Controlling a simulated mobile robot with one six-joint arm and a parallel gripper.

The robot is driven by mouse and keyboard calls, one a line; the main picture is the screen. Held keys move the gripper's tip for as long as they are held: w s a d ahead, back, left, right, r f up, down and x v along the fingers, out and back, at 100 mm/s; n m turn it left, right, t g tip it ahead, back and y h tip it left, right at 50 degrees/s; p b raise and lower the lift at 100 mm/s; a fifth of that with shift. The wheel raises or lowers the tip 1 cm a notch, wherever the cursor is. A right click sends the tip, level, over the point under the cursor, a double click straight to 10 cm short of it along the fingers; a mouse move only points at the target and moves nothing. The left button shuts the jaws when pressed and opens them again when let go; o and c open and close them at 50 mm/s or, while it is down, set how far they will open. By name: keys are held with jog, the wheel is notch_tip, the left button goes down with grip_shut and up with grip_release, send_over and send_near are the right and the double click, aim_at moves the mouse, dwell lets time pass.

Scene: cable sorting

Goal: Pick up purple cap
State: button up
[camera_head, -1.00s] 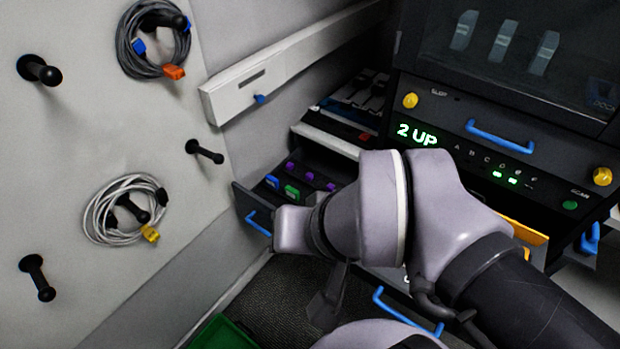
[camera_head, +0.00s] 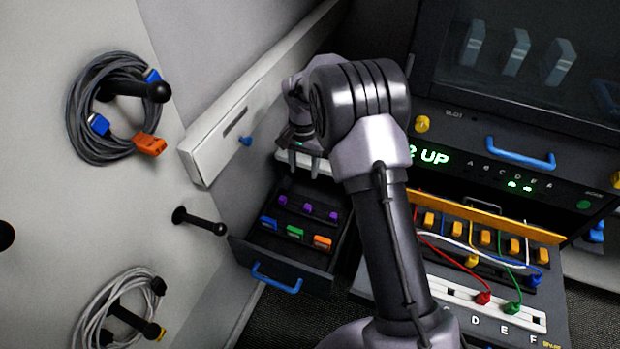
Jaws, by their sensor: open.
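Three purple caps stand in a row at the back of the open drawer (camera_head: 284,268): a left one (camera_head: 283,199), a middle one (camera_head: 308,208) and a right one (camera_head: 334,215). My gripper (camera_head: 303,168) points down above the back of the drawer, with its two fingers apart and nothing between them. In the picture it is just above the left and middle purple caps, not touching them. My arm hides the area to the right of the drawer.
Blue (camera_head: 269,223), green (camera_head: 295,232) and orange (camera_head: 322,242) caps sit in front of the purple ones. A pegboard with coiled cables (camera_head: 115,108) is on the left. A panel with coloured wires (camera_head: 482,298) is on the right, below a dark cabinet (camera_head: 500,120).

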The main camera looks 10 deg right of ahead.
jog(key=b, duration=0.5)
send_over(308, 206)
jog(key=f, duration=1.2)
jog(key=shift+a+f, duration=0.15)
jog(key=shift+a, duration=0.2)
jog(key=f+b, duration=0.1)
jog(key=f, duration=0.1)
jog(key=f+b, duration=0.2)
jog(key=f, duration=0.1)
jog(key=shift+d+f, duration=0.25)
jog(key=shift+f, duration=0.1)
jog(key=shift+r, duration=0.2)
jog(key=shift+c, duration=0.2)
grip_shut()
